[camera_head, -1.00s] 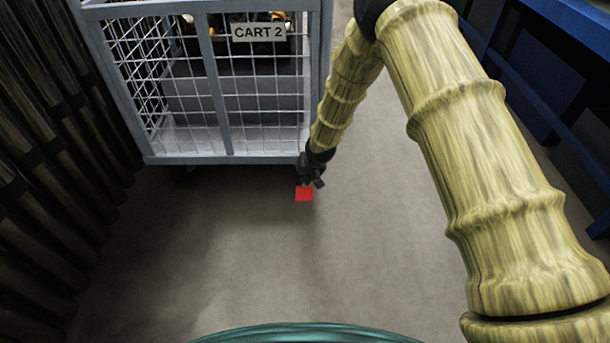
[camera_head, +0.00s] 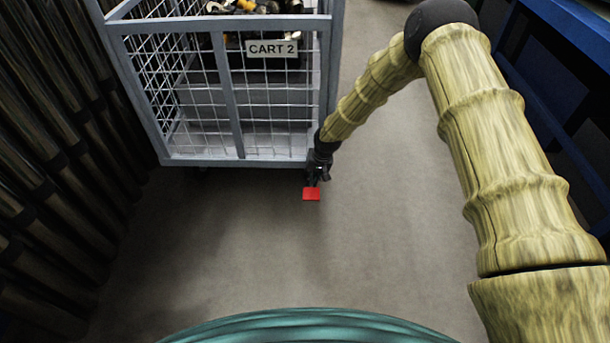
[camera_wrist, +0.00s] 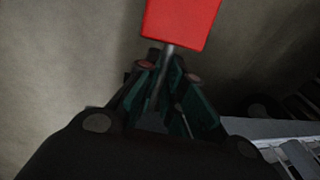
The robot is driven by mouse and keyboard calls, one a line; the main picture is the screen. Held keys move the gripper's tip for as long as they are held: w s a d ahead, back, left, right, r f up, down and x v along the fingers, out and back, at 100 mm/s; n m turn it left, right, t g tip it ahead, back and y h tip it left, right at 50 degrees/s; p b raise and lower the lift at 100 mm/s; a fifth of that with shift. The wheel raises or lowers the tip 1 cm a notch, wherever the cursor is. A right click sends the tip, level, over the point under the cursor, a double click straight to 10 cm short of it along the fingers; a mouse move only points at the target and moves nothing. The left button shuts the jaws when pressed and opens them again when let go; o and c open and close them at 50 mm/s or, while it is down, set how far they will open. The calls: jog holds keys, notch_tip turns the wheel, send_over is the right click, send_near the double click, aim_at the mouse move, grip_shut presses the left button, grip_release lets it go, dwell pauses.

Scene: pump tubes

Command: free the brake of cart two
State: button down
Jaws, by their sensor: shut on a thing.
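Cart two (camera_head: 232,162) is a grey wire-mesh cart with a "CART 2" plate (camera_head: 271,49) on its near side. A red brake pedal (camera_head: 311,194) sticks out low at its near right corner. My gripper (camera_head: 317,178) is at that corner, just above and behind the red pad. In the wrist view, the pedal's red pad (camera_wrist: 181,22) is just beyond my fingertips (camera_wrist: 171,71). Its thin metal stem (camera_wrist: 164,62) runs between my fingers, which are shut on it. The head view does not show the fingers clearly.
Dark pipes (camera_head: 50,190) line the left side, close to the cart. A blue rack (camera_head: 565,75) stands at the right. Black and yellow parts (camera_head: 245,8) lie in the cart. The grey floor (camera_head: 400,230) in front is clear.

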jog(key=shift+a, duration=0.15)
jog(key=c, duration=1.5)
grip_release()
jog(key=shift+r, duration=0.1)
jog(key=v, duration=1.2)
jog(key=shift+w, duration=0.1)
